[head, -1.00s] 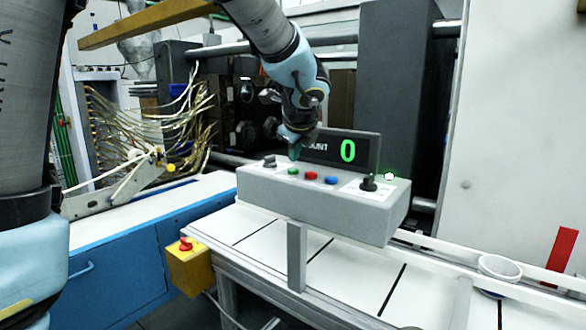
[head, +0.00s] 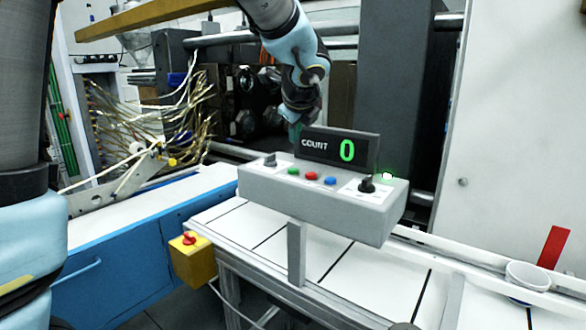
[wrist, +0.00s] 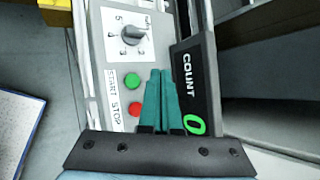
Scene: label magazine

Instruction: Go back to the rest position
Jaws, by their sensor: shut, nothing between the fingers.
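My gripper (head: 295,132) is behind and above the left part of the grey control box (head: 300,205) in the head view, partly hidden by the count display. In the wrist view its two teal fingers (wrist: 160,80) are together with nothing between them, over the box near the green button (wrist: 133,81) and red button (wrist: 136,109). The count display (head: 337,149) reads a green 0. The box also carries a blue button (head: 330,180) and a black knob (head: 367,186). A dial (wrist: 131,34) with numbers shows in the wrist view.
A conveyor (head: 350,275) with a white belt and dark dividing lines runs below the box. A white round cup (head: 527,275) is at its right. A yellow box with a red switch (head: 192,258) hangs at the front left. A blue cabinet (head: 120,275) stands left.

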